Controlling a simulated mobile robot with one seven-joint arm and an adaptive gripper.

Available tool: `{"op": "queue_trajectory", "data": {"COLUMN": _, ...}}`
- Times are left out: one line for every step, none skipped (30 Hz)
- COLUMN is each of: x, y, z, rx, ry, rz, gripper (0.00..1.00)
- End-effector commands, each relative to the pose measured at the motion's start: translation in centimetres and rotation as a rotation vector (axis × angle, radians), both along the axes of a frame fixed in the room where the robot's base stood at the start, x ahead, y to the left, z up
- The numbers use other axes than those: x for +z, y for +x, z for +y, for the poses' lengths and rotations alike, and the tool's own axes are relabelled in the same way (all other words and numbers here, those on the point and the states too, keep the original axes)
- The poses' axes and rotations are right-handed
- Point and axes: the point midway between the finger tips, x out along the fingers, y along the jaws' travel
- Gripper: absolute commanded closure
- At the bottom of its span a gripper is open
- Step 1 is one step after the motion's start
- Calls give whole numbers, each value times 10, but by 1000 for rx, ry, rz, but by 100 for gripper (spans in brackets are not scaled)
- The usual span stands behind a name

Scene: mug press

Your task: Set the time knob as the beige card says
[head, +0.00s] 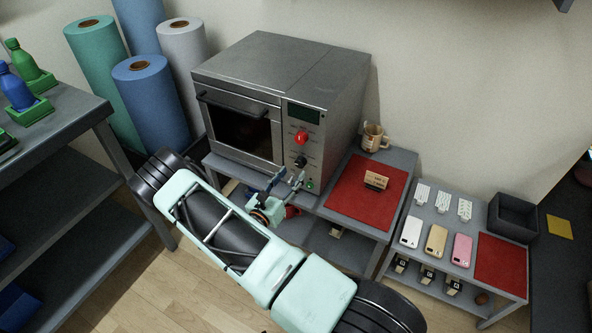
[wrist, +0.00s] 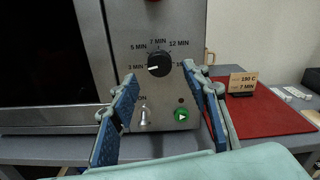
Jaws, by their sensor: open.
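The black time knob (wrist: 159,64) is on the oven's front panel, ringed by minute labels. Its white mark appears to point left, toward 3 MIN. In the head view the time knob (head: 301,161) sits below a red knob. The beige card (wrist: 243,82) stands upright on the red mat and reads 190 C and 7 MIN; it also shows in the head view (head: 376,180). My gripper (wrist: 159,76) is open and empty, its two blue-padded fingers on either side of the knob in the picture. I cannot tell whether the fingertips reach the panel.
The red knob (head: 301,138) is above. A toggle switch (wrist: 144,116) and a green button (wrist: 182,114) are below the time knob, between my fingers in the picture. The red mat (head: 345,196) lies right of the oven (head: 290,65). A mug (head: 373,138) stands behind it.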

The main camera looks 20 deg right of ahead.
Motion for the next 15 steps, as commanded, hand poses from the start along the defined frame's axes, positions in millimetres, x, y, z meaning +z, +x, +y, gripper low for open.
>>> {"op": "queue_trajectory", "data": {"x": -1, "y": 6, "z": -8, "rx": -3, "ry": 0, "rz": -3, "gripper": 57}}
{"op": "queue_trajectory", "data": {"x": 0, "y": 8, "z": -12, "rx": -3, "ry": 0, "rz": -3, "gripper": 57}}
{"op": "queue_trajectory", "data": {"x": 0, "y": 12, "z": -16, "rx": -2, "ry": -1, "rz": -3, "gripper": 57}}
{"op": "queue_trajectory", "data": {"x": 0, "y": 15, "z": -19, "rx": -2, "ry": 0, "rz": -2, "gripper": 57}}
{"op": "queue_trajectory", "data": {"x": 0, "y": 16, "z": -22, "rx": -2, "ry": 0, "rz": -2, "gripper": 57}}
{"op": "queue_trajectory", "data": {"x": 0, "y": 19, "z": -25, "rx": -2, "ry": 0, "rz": -1, "gripper": 57}}
{"op": "queue_trajectory", "data": {"x": 0, "y": 21, "z": -26, "rx": -1, "ry": 0, "rz": -1, "gripper": 57}}
{"op": "queue_trajectory", "data": {"x": 0, "y": 22, "z": -28, "rx": 0, "ry": 1, "rz": -1, "gripper": 57}}
{"op": "queue_trajectory", "data": {"x": 0, "y": 23, "z": -29, "rx": 0, "ry": 1, "rz": -1, "gripper": 57}}
{"op": "queue_trajectory", "data": {"x": 0, "y": 24, "z": -30, "rx": 0, "ry": 0, "rz": 0, "gripper": 57}}
{"op": "queue_trajectory", "data": {"x": 0, "y": 25, "z": -31, "rx": 0, "ry": -1, "rz": -1, "gripper": 57}}
{"op": "queue_trajectory", "data": {"x": 0, "y": 25, "z": -31, "rx": 0, "ry": -1, "rz": -1, "gripper": 57}}
{"op": "queue_trajectory", "data": {"x": 0, "y": 25, "z": -32, "rx": 0, "ry": -1, "rz": -1, "gripper": 57}}
{"op": "queue_trajectory", "data": {"x": 0, "y": 25, "z": -32, "rx": 0, "ry": -1, "rz": -1, "gripper": 57}}
{"op": "queue_trajectory", "data": {"x": 0, "y": 25, "z": -32, "rx": 0, "ry": -1, "rz": -1, "gripper": 57}}
